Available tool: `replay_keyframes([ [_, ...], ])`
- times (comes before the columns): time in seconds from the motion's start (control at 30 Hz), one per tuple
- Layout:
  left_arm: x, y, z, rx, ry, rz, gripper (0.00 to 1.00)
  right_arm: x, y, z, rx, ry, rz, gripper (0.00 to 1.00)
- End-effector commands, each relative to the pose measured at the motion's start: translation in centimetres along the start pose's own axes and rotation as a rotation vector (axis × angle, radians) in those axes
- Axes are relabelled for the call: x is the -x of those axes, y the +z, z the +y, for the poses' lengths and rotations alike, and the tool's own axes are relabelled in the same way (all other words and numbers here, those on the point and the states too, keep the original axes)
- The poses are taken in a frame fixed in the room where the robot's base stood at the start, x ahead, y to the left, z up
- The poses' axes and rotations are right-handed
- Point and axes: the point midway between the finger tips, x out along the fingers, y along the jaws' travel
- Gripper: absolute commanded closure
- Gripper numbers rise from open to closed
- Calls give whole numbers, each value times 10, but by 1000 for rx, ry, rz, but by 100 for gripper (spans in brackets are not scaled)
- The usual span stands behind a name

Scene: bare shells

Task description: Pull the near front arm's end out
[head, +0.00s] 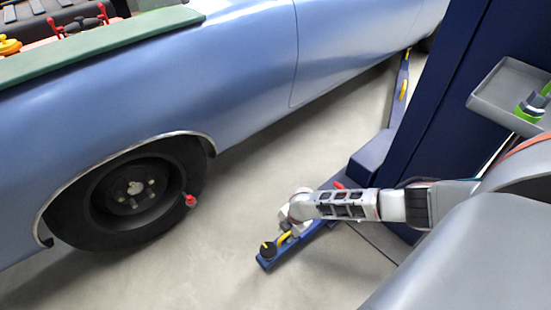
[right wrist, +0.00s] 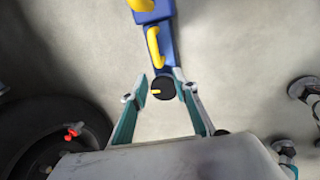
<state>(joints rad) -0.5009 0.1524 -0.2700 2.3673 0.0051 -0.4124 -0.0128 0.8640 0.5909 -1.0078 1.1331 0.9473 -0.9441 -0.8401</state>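The near front lift arm (head: 315,232) is blue and reaches out from the dark blue lift post over the floor, beside the car's front wheel. Its end (head: 266,261) carries a round black pad (head: 268,249) and a yellow handle (head: 284,239). My right gripper (head: 287,226) is above this end, partly hiding it. In the right wrist view, the gripper (right wrist: 164,87) is open, with one finger on each side of the black pad (right wrist: 162,89). The yellow handle (right wrist: 154,46) lies just beyond the fingertips. Contact with the pad cannot be told. My left gripper is not in view.
The blue car (head: 240,60) fills the left and top, its front wheel (head: 130,195) left of the arm end. The lift post (head: 440,90) stands at right with a grey tray (head: 500,95). Another lift arm (head: 398,95) lies farther back. Floor (head: 230,250) is clear between wheel and arm.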

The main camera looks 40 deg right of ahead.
Motion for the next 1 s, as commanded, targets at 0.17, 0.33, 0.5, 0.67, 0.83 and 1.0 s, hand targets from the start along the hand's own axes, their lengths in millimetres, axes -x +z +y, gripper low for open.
replay_keyframes([
  [0.17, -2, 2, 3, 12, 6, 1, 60, -13, 16, -1, 16, -22, -22, 71],
  [0.33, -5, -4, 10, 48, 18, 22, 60, -39, 14, -5, 15, -27, -20, 71],
  [0.5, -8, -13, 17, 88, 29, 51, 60, -65, 15, -7, 14, -28, -20, 71],
  [0.67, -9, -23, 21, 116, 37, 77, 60, -79, 15, -4, 15, -23, -20, 71],
  [0.83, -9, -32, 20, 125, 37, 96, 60, -82, 16, 1, 15, -16, -21, 71],
  [1.0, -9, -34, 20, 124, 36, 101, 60, -80, 16, 3, 15, -13, -20, 71],
])
